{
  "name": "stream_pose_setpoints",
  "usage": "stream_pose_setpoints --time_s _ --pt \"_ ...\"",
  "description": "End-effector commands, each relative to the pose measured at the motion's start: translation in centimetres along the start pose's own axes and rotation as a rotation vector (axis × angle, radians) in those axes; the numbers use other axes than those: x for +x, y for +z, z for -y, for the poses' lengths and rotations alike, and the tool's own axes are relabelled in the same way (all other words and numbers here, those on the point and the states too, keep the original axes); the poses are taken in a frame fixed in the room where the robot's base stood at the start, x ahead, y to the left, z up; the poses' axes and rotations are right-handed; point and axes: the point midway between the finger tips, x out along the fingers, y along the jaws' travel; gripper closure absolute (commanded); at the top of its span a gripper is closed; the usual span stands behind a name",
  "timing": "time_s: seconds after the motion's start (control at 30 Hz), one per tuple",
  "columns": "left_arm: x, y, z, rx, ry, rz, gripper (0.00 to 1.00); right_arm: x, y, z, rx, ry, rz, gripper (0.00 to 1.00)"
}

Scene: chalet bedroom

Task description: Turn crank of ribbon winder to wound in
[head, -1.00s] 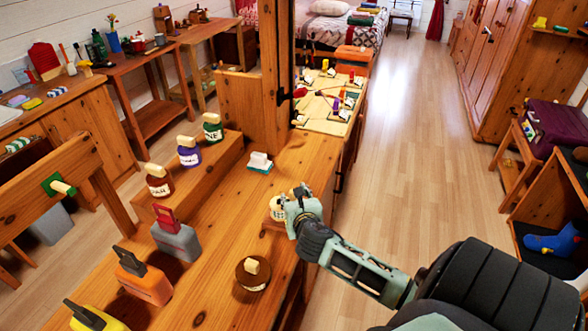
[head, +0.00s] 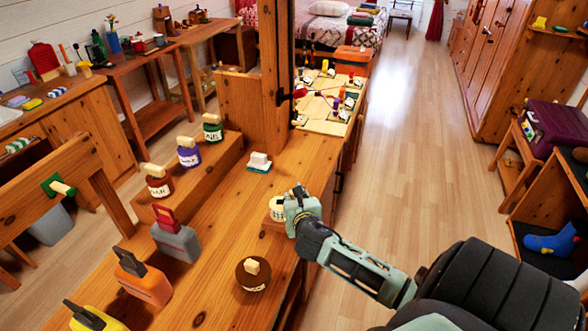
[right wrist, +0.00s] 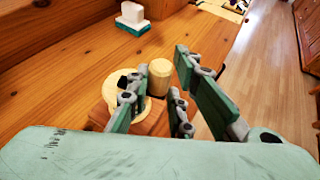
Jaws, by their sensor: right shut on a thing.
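The ribbon winder (head: 276,207) is a cream round reel on a wooden base near the bench's right edge, partly covered by my right gripper (head: 292,203). In the right wrist view, the reel (right wrist: 101,116) and its wooden base (right wrist: 152,124) lie beyond the fingers. A cream upright crank knob (right wrist: 160,76) stands at the reel's side, between the fingers of my right gripper (right wrist: 156,88). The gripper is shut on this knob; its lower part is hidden. My left gripper is not in view.
A white-and-teal block (head: 259,162) sits farther along the bench. A dark round piece with a cream knob (head: 253,273) is nearer. Labelled jars (head: 189,152) stand on a raised step at left. Floor (head: 400,140) at right is open.

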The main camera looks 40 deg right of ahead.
Motion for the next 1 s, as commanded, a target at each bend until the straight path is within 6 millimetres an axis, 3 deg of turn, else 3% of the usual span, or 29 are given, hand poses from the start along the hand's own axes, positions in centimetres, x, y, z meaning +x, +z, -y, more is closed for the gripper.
stream_pose_setpoints --time_s 0.37,0.73,1.0 --pt "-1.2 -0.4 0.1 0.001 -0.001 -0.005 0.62 -0.6 0.1 -0.6 0.058 -0.124 0.000 1.00" --pt "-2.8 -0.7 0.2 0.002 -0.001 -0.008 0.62 -1.4 -0.2 -1.8 0.186 -0.429 0.001 1.00" --pt "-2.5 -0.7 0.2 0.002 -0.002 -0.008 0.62 -1.8 -0.6 -2.8 0.284 -0.667 0.001 1.00"
